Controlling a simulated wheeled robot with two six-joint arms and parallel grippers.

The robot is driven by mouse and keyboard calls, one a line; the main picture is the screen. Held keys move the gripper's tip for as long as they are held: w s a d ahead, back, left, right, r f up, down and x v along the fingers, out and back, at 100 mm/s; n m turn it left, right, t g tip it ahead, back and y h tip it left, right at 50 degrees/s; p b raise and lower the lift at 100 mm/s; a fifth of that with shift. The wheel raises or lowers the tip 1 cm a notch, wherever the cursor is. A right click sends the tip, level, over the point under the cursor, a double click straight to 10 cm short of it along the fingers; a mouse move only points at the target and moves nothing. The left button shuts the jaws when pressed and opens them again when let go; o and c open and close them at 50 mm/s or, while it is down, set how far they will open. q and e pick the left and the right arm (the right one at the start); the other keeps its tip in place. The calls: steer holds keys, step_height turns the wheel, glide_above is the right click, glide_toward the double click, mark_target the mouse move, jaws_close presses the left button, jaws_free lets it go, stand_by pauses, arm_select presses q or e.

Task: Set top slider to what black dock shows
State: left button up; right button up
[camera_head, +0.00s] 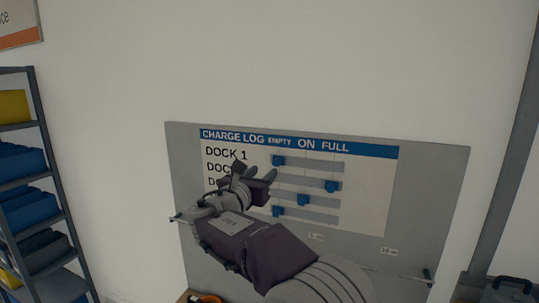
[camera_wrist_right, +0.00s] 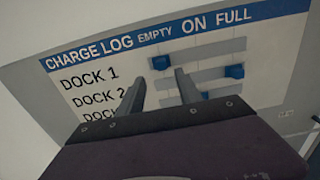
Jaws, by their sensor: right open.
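The charge log panel (camera_head: 365,190) on the wall has a blue header reading EMPTY, ON, FULL and several rows, the first labelled DOCK 1. The top slider (camera_head: 278,160) is a blue block near the left end of its grey track, and it also shows in the right wrist view (camera_wrist_right: 160,62). My right gripper (camera_head: 256,170) is open and empty in front of the panel. In the right wrist view its fingertips (camera_wrist_right: 160,76) appear just below and either side of the top slider; contact cannot be told. No black dock is in sight. My left gripper is out of view.
The second slider (camera_head: 332,186) sits far right on its track, and it also shows in the right wrist view (camera_wrist_right: 234,71). Lower sliders (camera_head: 303,200) (camera_head: 277,211) sit below it. Shelving with blue bins (camera_head: 22,165) stands at left. The wall above is bare.

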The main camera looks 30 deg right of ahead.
mark_target(276, 163)
steer(key=p+x, duration=0.5)
steer(key=x, duration=0.4)
steer(key=shift+a, duration=0.1)
steer(key=shift+d+f, duration=0.1)
steer(key=shift+d, duration=0.3)
steer(key=shift+s+a, duration=0.15)
steer(key=shift+c, duration=0.6)
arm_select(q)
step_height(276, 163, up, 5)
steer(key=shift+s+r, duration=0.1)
arm_select(e)
jaws_close()
